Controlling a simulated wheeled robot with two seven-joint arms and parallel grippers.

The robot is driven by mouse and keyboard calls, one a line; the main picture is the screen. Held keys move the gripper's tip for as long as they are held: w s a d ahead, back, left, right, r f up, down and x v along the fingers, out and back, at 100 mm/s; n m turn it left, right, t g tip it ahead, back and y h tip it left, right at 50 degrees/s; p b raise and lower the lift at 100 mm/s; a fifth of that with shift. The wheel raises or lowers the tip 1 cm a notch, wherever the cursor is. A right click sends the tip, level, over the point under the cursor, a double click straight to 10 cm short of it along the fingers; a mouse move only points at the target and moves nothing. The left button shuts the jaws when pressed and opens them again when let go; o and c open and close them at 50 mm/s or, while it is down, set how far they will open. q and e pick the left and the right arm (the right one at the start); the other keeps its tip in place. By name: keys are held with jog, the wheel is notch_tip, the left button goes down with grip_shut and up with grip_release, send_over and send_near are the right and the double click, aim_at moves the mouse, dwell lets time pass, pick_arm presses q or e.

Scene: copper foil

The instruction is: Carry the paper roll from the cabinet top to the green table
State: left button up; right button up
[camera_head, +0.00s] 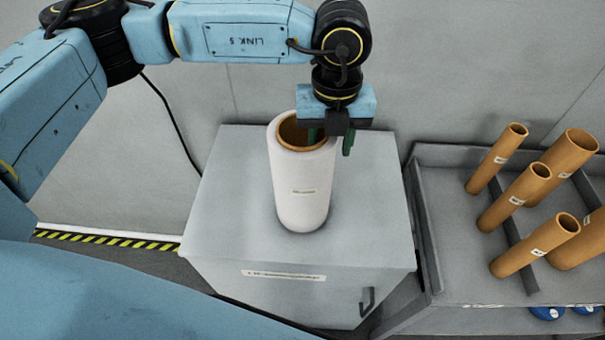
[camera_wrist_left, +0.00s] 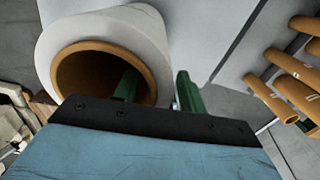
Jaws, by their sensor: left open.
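The white paper roll (camera_head: 302,190) with a brown core stands upright on the grey cabinet top (camera_head: 375,215). My left gripper (camera_head: 331,143) is open at the roll's upper right rim, pointing down. One green finger reaches into the core opening and the other is outside the roll, so the roll's wall is between them. The left wrist view shows the same: the roll (camera_wrist_left: 145,35) with one finger in its core and the other finger beside it. Whether the fingers touch the wall cannot be told. My right gripper and the green table are not in view.
A grey rack (camera_head: 430,230) with several brown cardboard tubes (camera_head: 515,195) stands to the right of the cabinet. A grey wall is close behind the cabinet. Yellow-black floor tape (camera_head: 110,240) runs at the left. The cabinet top around the roll is clear.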

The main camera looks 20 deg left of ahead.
pick_arm(q)
grip_shut()
jog(key=shift+w+r, duration=0.1)
jog(key=shift+r, duration=0.05)
dwell(1.1)
